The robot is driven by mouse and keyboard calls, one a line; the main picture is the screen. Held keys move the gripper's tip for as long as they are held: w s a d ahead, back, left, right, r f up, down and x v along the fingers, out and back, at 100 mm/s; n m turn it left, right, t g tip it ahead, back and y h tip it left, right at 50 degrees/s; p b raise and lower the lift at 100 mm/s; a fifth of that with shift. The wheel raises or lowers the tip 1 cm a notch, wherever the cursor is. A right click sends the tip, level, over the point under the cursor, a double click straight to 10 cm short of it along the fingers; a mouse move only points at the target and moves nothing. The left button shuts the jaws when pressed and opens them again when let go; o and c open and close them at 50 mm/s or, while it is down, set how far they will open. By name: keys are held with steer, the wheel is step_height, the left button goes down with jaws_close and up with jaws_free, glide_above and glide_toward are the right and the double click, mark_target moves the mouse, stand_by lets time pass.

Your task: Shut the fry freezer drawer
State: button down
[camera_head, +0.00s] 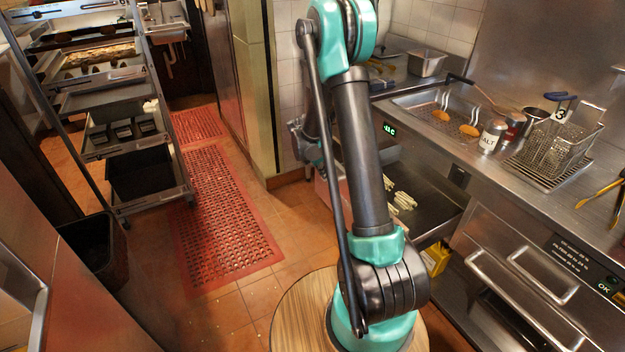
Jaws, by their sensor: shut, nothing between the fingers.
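The fry freezer drawer (436,207) is a dark metal drawer under the counter at the centre right. It stands pulled out, with several pale fries (401,201) inside. Its near left part is hidden behind my arm, so how far out it is cannot be fully seen. My gripper (312,160) is a small grey and teal shape at the left of my upright arm, near the drawer's outer end. It is shut and holds nothing. My arm partly covers it, and whether it touches the drawer cannot be told.
The steel counter above holds a fry basket (560,143), a salt shaker (492,136) and tongs (600,190). A yellow box (436,258) is below the drawer. A wheeled rack (112,100) stands at left. The red floor mat (222,220) is clear.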

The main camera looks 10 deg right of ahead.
steer(key=w+d, duration=0.4)
steer(key=d, duration=0.8)
steer(key=w+d, duration=0.3)
steer(key=d, duration=0.8)
steer(key=shift+w+d, duration=0.4)
